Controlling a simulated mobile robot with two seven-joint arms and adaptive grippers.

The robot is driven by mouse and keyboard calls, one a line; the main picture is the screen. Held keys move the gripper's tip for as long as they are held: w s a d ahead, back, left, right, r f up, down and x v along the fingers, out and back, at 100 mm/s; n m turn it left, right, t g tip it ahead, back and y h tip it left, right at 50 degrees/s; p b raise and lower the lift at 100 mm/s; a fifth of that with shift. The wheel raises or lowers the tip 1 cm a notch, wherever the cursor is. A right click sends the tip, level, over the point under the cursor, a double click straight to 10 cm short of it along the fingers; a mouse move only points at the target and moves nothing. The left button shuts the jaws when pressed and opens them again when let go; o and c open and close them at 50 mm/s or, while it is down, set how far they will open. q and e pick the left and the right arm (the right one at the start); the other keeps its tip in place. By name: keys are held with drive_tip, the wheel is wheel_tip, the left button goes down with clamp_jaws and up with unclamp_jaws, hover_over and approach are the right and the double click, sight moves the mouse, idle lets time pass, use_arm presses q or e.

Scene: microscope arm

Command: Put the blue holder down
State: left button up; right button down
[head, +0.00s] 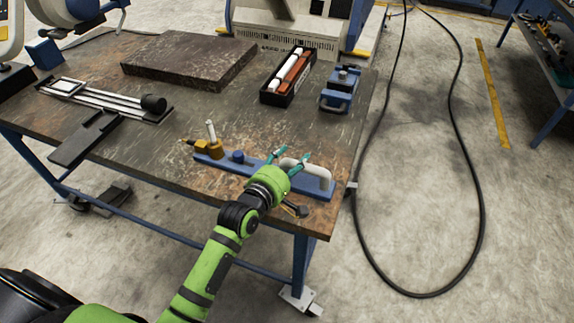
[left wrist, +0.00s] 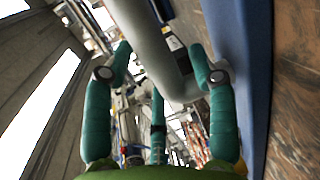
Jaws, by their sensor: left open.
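The blue holder (head: 244,169) is a long blue bar along the table's front edge. It carries a brass-coloured fitting with a pale upright pin at its left end, a dark blue knob, and a grey handle (head: 308,170) at its right end. It appears to rest on the table. My left gripper (head: 291,157) is open at the grey handle, with teal fingers apart. In the left wrist view the handle (left wrist: 160,50) passes between the open fingers (left wrist: 160,65), and the blue bar (left wrist: 243,70) runs down the right side. Contact cannot be told. My right gripper is out of view.
The worn table (head: 215,118) holds a dark stone slab (head: 190,62), a black tray (head: 273,97) with red and white rods, a blue clamp-like block (head: 340,88) and a metal slide rail (head: 105,98). A black cable (head: 482,200) loops over the floor at right. The table's middle is clear.

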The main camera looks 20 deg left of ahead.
use_arm(q)
drive_tip(key=v, duration=1.2)
drive_tip(key=shift+b, duration=0.3)
